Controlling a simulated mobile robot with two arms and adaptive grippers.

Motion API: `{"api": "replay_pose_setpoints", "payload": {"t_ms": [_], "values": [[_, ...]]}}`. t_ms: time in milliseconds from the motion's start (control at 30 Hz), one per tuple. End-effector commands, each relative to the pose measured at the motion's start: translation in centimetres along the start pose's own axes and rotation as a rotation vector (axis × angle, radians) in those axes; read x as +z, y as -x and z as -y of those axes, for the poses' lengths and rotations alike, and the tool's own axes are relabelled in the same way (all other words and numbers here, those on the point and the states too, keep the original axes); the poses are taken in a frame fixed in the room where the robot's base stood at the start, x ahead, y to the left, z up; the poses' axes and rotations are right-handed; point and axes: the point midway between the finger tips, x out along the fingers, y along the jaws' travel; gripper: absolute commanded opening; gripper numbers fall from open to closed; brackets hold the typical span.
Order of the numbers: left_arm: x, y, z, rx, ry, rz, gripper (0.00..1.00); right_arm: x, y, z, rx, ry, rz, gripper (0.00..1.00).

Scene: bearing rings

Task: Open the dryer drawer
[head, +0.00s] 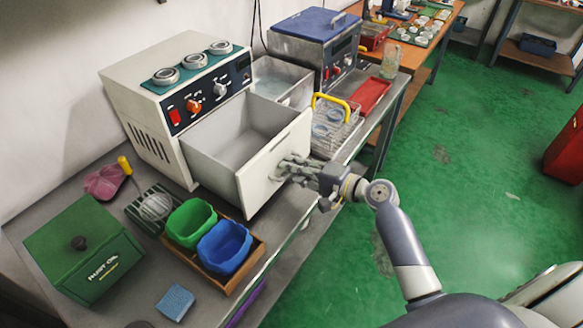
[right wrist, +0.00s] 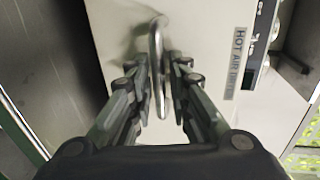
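The dryer (head: 150,120) is a cream box with a dark control panel on the bench. Its drawer (head: 258,182) stands far out and shows an empty grey inside. My right gripper (head: 286,170) is at the drawer's front panel. In the right wrist view, the drawer's upright metal handle (right wrist: 157,45) lies between the fingertips of that gripper (right wrist: 158,72). The fingers stand apart on both sides of the handle, with small gaps showing. The head view hides the handle behind the fingers. My left gripper is not in view.
A wooden tray (head: 258,250) with a green bin (head: 190,222) and a blue bin (head: 224,247) stands in front of the dryer. A wire basket (head: 335,125) with a yellow handle is right of the drawer.

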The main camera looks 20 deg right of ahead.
Motion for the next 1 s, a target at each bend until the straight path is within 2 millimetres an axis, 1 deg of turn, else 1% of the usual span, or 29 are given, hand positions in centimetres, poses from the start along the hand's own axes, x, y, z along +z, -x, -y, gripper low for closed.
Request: {"api": "replay_pose_setpoints", "payload": {"t_ms": [300, 400, 500, 600, 700, 1000], "values": [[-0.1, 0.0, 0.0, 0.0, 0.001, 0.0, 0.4, 0.1, 6.4, -0.2, 0.006, 0.002, 0.0, 0.18], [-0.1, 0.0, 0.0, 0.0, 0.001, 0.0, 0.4, 0.0, 8.2, -0.2, 0.006, 0.001, 0.0, 0.18], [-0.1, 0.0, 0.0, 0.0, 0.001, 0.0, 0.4, 0.0, 9.7, -0.2, 0.004, 0.0, 0.0, 0.18], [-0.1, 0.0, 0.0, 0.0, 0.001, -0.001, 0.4, 0.0, 10.6, -0.1, 0.003, 0.001, 0.0, 0.18], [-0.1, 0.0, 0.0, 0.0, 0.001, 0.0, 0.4, 0.0, 11.1, 0.0, 0.002, 0.001, 0.001, 0.18], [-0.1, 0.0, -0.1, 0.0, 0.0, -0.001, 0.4, 0.0, 11.2, 0.0, 0.001, 0.001, 0.001, 0.18]]}}
